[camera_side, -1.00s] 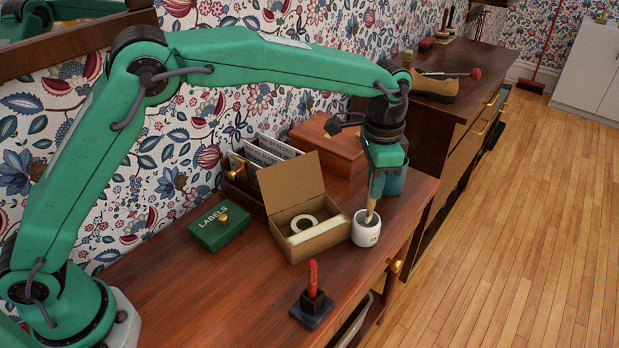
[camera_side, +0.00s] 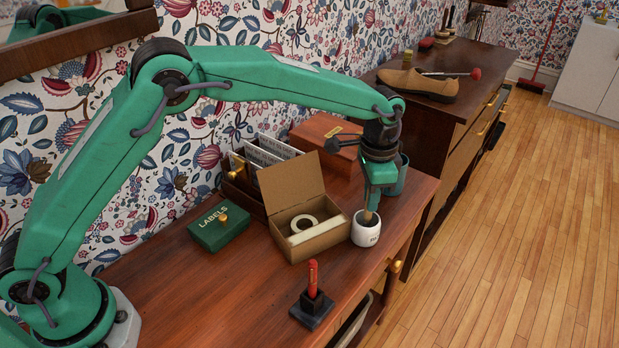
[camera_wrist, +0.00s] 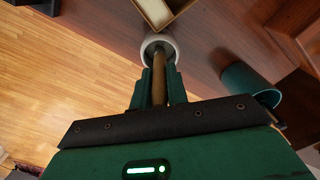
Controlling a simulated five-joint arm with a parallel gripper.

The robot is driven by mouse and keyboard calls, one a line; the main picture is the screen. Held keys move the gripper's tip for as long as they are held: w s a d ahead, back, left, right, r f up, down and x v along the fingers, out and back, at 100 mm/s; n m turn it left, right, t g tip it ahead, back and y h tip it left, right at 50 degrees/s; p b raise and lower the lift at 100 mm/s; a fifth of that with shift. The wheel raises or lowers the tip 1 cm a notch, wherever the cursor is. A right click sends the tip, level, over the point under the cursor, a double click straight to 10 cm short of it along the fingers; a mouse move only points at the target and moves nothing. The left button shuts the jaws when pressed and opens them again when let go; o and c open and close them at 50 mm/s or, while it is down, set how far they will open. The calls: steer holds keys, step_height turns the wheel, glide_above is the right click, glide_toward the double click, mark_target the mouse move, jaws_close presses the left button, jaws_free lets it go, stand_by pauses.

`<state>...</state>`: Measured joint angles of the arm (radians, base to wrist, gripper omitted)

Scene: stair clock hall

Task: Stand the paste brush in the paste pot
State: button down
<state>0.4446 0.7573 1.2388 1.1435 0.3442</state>
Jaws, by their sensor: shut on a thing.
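The paste pot (camera_side: 366,236) is a small white cup standing on the wooden table beside the open cardboard box. Its rim also shows in the wrist view (camera_wrist: 158,41). The paste brush (camera_side: 368,214) has a brown wooden handle and stands in the mouth of the pot. My gripper (camera_side: 371,203) is just above the pot, shut on the brush handle. In the wrist view the handle (camera_wrist: 160,75) runs between the two green fingers toward the pot. The brush's lower end is hidden inside the pot, so I cannot tell whether it touches the bottom.
The cardboard box (camera_side: 321,243) with a tape roll stands left of the pot. A teal cup (camera_wrist: 250,84) is close behind the gripper. A green labels box (camera_side: 219,228), a red-handled item in a dark stand (camera_side: 312,305) and a wooden box (camera_side: 323,152) are also on the table.

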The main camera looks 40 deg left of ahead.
steer(key=c, duration=1.4)
jaws_free()
steer(key=shift+f, duration=0.1)
step_height(320, 180, up, 12)
steer(key=shift+r, duration=0.15)
